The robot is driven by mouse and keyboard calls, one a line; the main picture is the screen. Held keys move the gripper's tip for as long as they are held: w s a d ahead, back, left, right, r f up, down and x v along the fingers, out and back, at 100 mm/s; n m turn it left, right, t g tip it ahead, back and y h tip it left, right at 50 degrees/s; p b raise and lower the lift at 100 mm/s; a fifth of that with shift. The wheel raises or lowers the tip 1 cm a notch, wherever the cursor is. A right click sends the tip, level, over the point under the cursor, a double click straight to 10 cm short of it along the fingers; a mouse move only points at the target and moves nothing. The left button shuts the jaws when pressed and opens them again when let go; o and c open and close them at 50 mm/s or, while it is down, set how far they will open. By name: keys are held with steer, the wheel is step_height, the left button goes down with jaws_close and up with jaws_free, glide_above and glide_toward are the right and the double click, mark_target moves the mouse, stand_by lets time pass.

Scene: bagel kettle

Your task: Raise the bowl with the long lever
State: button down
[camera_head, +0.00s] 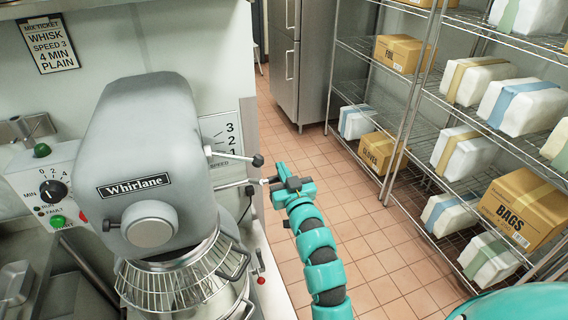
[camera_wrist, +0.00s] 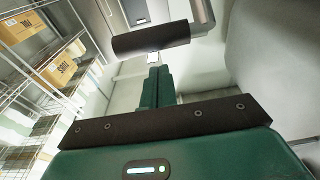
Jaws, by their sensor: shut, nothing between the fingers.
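The grey Whirlane mixer (camera_head: 150,130) stands at the left in the head view. Two metal levers stick out from its right side. The upper lever (camera_head: 236,155), with a dark knob, is beside the speed scale. The lower lever (camera_head: 236,184) reaches toward my gripper (camera_head: 270,181), whose fingertips are at its outer end. I cannot tell whether they touch. In the wrist view my gripper (camera_wrist: 158,86) is shut and empty, just short of a dark cylindrical grip (camera_wrist: 150,40) on a grey arm. The bowl (camera_head: 215,305) is mostly hidden under the wire guard (camera_head: 180,285).
A red-knobbed lever (camera_head: 261,279) is low beside the bowl. The control panel (camera_head: 45,190) is left of the mixer. Wire shelves (camera_head: 400,130) with boxes and wrapped packs line the right. The tiled floor (camera_head: 385,260) between is clear.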

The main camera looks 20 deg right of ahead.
steer(key=shift+s+f+p, duration=0.2)
steer(key=shift+f+p, duration=0.15)
steer(key=shift+f, duration=0.55)
steer(key=shift+f, duration=0.1)
steer(key=shift+s+f+t+b, duration=0.3)
steer(key=shift+s+f+b, duration=0.35)
steer(key=shift+b, duration=0.55)
steer(key=shift+f, duration=0.15)
